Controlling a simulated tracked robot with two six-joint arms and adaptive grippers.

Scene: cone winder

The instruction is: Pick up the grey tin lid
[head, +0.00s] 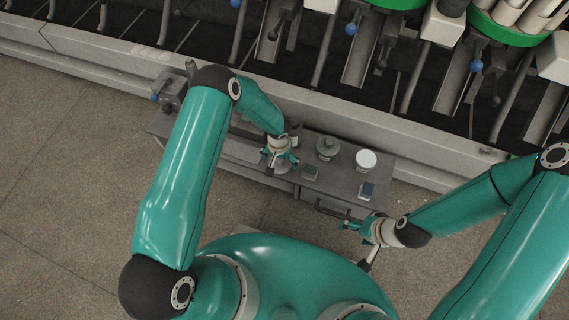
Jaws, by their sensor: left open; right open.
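A round grey-green piece with a raised middle (327,148) sits on the small grey bench (232,148); it may be the grey tin lid, but I cannot tell for sure at this size. To its right stands a round tin with a pale top (366,160). My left gripper (281,162) is open above the bench, left of the grey-green piece and apart from it. My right gripper (357,240) is open and empty, off the bench's front edge at the right.
A dark cylinder (295,131) stands behind my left gripper. A vice-like device (168,93) is at the bench's left end. The winder's pale rail (300,103) runs behind.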

